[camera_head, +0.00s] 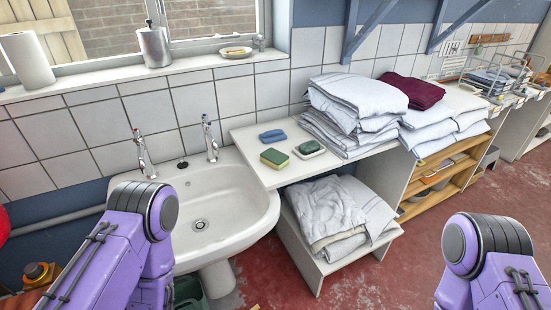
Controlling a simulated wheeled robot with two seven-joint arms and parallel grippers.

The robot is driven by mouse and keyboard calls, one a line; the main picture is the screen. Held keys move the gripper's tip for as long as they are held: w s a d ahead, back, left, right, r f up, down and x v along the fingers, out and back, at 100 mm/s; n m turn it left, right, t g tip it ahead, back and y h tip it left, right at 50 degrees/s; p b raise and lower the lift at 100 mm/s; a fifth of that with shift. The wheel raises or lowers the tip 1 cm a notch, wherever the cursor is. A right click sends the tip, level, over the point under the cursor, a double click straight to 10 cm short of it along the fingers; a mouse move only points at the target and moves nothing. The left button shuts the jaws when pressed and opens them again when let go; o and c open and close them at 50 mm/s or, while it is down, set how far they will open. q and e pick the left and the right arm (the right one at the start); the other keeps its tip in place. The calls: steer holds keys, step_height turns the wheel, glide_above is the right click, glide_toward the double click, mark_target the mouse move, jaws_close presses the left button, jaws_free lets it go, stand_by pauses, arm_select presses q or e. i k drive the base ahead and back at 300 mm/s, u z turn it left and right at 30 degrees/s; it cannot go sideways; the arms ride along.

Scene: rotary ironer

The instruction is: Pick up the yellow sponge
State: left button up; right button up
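A sponge with a yellow body and a green top (275,158) lies on the white shelf top just right of the sink. Next to it on the right is a dish with a green item in it (309,149), and behind it lies a blue item (272,136). My two purple arms show at the lower left and lower right, both well short of the sponge. Neither gripper is visible in the head view, so I cannot see their fingers.
The white sink (228,210) with two taps is left of the shelf top (245,142). Folded white linen (355,95) is stacked to the right of the sponge, with more linen (330,212) on the shelf below. Red floor (375,265) is open in front.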

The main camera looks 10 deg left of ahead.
mark_target(276, 160)
steer(key=z, duration=1.45)
steer(key=i, duration=1.45)
steer(key=u, duration=2.65)
